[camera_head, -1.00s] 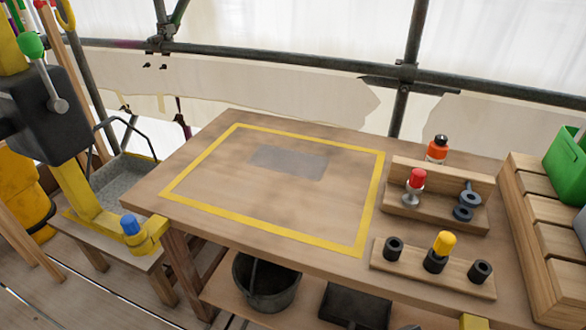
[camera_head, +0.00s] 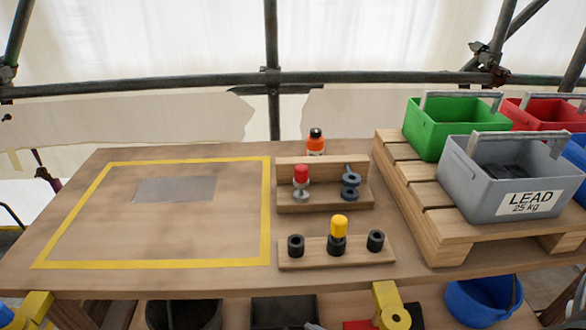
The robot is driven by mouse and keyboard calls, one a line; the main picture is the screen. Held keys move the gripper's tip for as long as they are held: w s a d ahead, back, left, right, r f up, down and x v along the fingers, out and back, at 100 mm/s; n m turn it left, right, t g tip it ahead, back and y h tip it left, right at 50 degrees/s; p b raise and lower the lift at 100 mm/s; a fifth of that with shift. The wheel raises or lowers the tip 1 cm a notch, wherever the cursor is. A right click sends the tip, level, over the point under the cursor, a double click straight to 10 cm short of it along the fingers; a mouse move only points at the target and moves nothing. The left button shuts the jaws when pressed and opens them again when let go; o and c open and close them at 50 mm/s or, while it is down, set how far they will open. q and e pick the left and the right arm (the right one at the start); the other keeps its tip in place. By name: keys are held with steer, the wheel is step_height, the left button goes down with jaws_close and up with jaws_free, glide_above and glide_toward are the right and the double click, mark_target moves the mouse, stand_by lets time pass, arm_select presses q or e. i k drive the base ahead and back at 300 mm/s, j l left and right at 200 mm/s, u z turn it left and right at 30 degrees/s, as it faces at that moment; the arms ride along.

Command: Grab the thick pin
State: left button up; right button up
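A pin with a yellow top (camera_head: 339,223) and a dark lower part stands upright in the middle of a low wooden rack (camera_head: 290,264). Black ring-shaped sockets flank it, one on the left (camera_head: 296,245) and one on the right (camera_head: 375,240). A red-topped pin (camera_head: 301,176) with a grey metal foot stands in the wooden holder behind (camera_head: 325,203). The yellow-topped pin looks the thicker of the two, but no label marks it as the thick pin.
A grey spool-like part (camera_head: 351,184) and an orange bottle (camera_head: 316,142) stand near the holder. A pallet at right (camera_head: 432,217) carries a green bin (camera_head: 436,135) and a grey LEAD bin (camera_head: 490,196). The yellow-taped area (camera_head: 265,215) holds only a flat grey patch.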

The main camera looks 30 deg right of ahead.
mark_target(339, 222)
steer(key=z, duration=1.25)
steer(key=j+u, duration=0.1)
steer(key=j, duration=0.4)
steer(key=k+j+u, duration=0.15)
steer(key=j, duration=0.3)
